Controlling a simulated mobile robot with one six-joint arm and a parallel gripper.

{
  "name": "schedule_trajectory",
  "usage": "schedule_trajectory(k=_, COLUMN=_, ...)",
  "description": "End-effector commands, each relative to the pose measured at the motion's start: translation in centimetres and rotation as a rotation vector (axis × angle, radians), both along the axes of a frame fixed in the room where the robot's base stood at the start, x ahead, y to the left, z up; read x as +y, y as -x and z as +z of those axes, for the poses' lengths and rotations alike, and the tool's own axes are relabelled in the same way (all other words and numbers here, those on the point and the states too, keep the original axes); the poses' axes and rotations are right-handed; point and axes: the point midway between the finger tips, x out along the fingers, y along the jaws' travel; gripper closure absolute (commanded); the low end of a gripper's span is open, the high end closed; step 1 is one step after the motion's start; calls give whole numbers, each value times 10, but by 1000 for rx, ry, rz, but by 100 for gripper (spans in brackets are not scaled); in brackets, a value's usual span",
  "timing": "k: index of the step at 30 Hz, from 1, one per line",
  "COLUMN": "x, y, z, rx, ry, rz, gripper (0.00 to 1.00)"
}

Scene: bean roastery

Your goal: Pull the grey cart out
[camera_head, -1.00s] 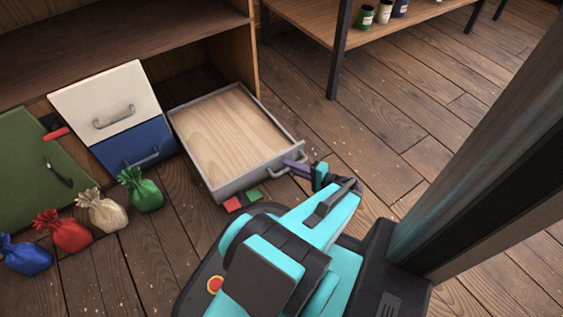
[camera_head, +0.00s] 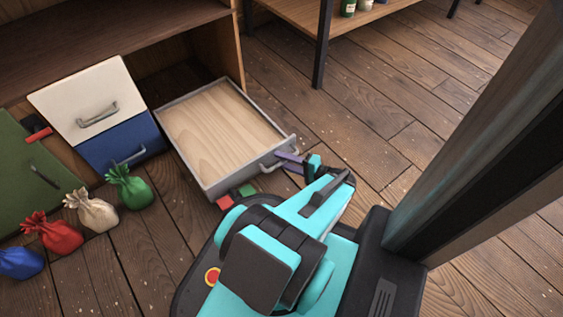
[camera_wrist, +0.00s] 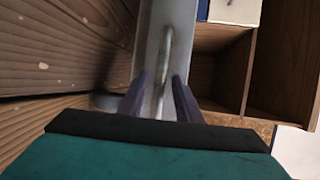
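The grey cart (camera_head: 275,158) is a low, drawer-like box with grey walls and a bare wooden bottom. It stands out at an angle from the right bay of the wooden cabinet. Its bar handle (camera_head: 272,166) is on the front wall, toward my arm. My gripper (camera_head: 288,161) is at this handle. In the wrist view the handle bar (camera_wrist: 164,55) runs between the two purple fingers of my gripper (camera_wrist: 160,85). A gap shows on both sides of the bar, so the fingers look open around it.
A white front (camera_head: 80,92) and a blue front (camera_head: 122,150) are left of the cart. Green, beige, red and blue sacks (camera_head: 130,188) stand on the floor. Small red and green blocks (camera_head: 246,191) lie near the cart's front.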

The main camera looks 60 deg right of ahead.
Motion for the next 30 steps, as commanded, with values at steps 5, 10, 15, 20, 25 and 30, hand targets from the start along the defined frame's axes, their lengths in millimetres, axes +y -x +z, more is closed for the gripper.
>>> schedule_trajectory(k=5, x=1, y=2, z=1, rx=1, ry=0, rz=2, gripper=69)
schedule_trajectory(k=10, x=1, y=11, z=3, rx=0, ry=-1, rz=1, gripper=69)
schedule_trajectory(k=15, x=2, y=26, z=6, rx=0, ry=-1, rz=0, gripper=69)
schedule_trajectory(k=20, x=3, y=42, z=9, rx=1, ry=0, rz=-1, gripper=69)
schedule_trajectory(k=25, x=4, y=59, z=13, rx=0, ry=-1, rz=-1, gripper=69)
schedule_trajectory(k=30, x=5, y=77, z=16, rx=0, ry=-1, rz=-2, gripper=69)
